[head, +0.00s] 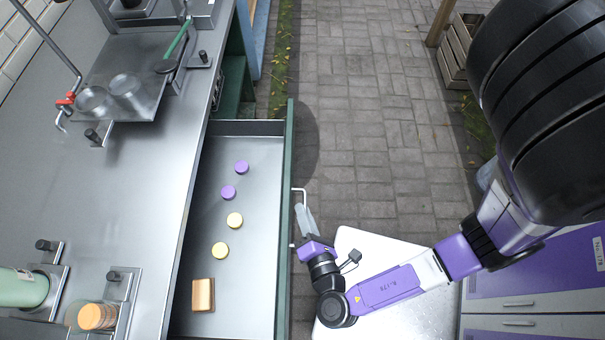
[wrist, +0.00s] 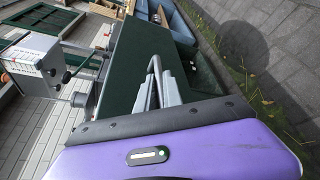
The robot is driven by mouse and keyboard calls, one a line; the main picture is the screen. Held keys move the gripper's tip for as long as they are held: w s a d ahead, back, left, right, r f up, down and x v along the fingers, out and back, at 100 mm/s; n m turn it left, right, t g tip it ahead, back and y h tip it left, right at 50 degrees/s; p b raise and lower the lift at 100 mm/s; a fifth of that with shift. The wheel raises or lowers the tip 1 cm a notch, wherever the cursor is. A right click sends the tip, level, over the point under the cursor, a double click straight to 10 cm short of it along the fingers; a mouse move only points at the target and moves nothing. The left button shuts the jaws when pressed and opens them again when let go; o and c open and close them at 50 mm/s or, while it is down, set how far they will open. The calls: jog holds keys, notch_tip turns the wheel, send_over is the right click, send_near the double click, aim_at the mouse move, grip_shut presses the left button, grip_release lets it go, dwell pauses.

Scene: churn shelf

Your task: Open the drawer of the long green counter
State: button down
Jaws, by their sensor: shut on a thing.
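The long green counter (head: 120,190) has a steel top and runs along the left in the head view. Its drawer (head: 252,215) is pulled well out, with a grey inside and a green front panel (head: 286,210). The drawer's bar handle (head: 304,196) is on the outer face of the front. My gripper (head: 303,222) is at the handle, shut on it. In the wrist view the fingers (wrist: 165,92) close around the handle bar (wrist: 153,75) against the dark green panel (wrist: 136,70). The exact contact is partly hidden.
In the drawer lie two purple discs (head: 241,167), two yellow discs (head: 235,220) and a tan block (head: 203,295). Glass jars (head: 125,88) stand on a tray on the counter. A wooden crate (head: 456,50) stands at the upper right. The paved floor (head: 365,120) beyond the drawer is clear.

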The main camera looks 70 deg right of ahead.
jog(key=c, duration=1.8)
grip_release()
jog(key=shift+o, duration=0.2)
jog(key=shift+a, duration=0.1)
jog(key=b+v, duration=0.1)
jog(key=v, duration=0.6)
jog(key=shift+s+a, duration=0.25)
